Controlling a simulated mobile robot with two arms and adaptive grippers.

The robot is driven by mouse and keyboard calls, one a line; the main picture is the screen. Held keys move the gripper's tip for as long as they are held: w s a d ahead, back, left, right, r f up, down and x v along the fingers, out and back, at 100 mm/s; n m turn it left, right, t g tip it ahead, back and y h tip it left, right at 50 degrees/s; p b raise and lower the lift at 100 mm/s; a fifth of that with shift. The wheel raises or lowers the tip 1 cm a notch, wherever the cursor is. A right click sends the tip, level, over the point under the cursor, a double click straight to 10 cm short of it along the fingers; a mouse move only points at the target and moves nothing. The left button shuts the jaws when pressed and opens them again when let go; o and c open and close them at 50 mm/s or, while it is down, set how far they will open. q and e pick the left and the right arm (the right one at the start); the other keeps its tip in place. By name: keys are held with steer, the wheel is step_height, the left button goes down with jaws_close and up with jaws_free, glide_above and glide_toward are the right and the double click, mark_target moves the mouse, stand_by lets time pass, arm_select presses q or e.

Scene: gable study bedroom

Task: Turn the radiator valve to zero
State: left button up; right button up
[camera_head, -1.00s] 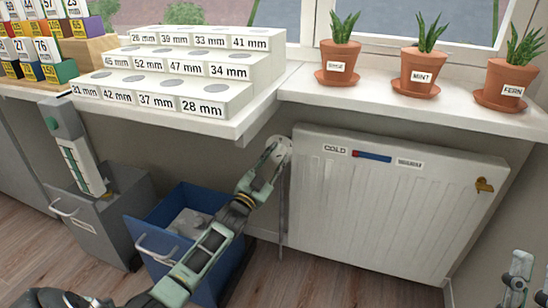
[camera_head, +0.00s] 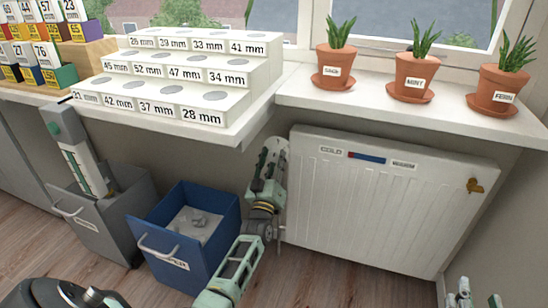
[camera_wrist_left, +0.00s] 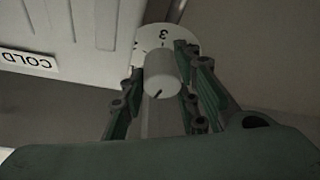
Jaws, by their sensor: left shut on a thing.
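The radiator (camera_head: 370,205) hangs under the sill, with a COLD to WARM strip on its front. Its valve is at its upper left corner, mostly hidden by my left gripper (camera_head: 270,155) in the head view. In the left wrist view, the white valve knob (camera_wrist_left: 160,76) stands before a round dial (camera_wrist_left: 180,36) with a 3 in sight and part of another number. The knob has a dark mark on its end. My left gripper (camera_wrist_left: 162,82) is shut on the knob, one finger on each side. My right gripper (camera_head: 478,293) shows at the lower right, its fingertips apart, away from the radiator.
A blue bin (camera_head: 185,240) and a grey bin (camera_head: 95,220) stand left of my left arm. The sill above holds a stepped white block (camera_head: 175,75) and potted plants (camera_head: 415,75). A brass fitting (camera_head: 475,186) is on the radiator's right side.

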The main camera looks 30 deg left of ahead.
arm_select(q)
steer(key=shift+w+d+r+n+g+y+p, duration=0.15)
steer(key=shift+n+y+p, duration=0.1)
steer(key=shift+n, duration=0.45)
steer(key=shift+d+n+g+y+p, duration=0.15)
steer(key=shift+n+y+p, duration=0.1)
steer(key=shift+n, duration=0.45)
arm_select(e)
steer(key=shift+s+d+f+g+h, duration=0.15)
steer(key=shift+s+d+f+g, duration=0.1)
steer(key=shift+f+g, duration=0.5)
steer(key=shift+s+d+f+g+h, duration=0.2)
steer(key=shift+f+g, duration=0.1)
steer(key=shift+f, duration=0.75)
steer(key=shift+s+d+f+g+h, duration=0.15)
steer(key=shift+s+f+g, duration=0.1)
steer(key=shift+f+g, duration=0.5)
steer(key=shift+f, duration=0.15)
arm_select(q)
steer(key=o, duration=1.1)
steer(key=shift+d+r, duration=0.1)
arm_select(e)
steer(key=shift+d, duration=0.1)
arm_select(q)
steer(key=shift+s+f, duration=0.3)
steer(key=shift+s, duration=0.1)
steer(key=v, duration=1.1)
steer(key=shift+d+r, duration=0.15)
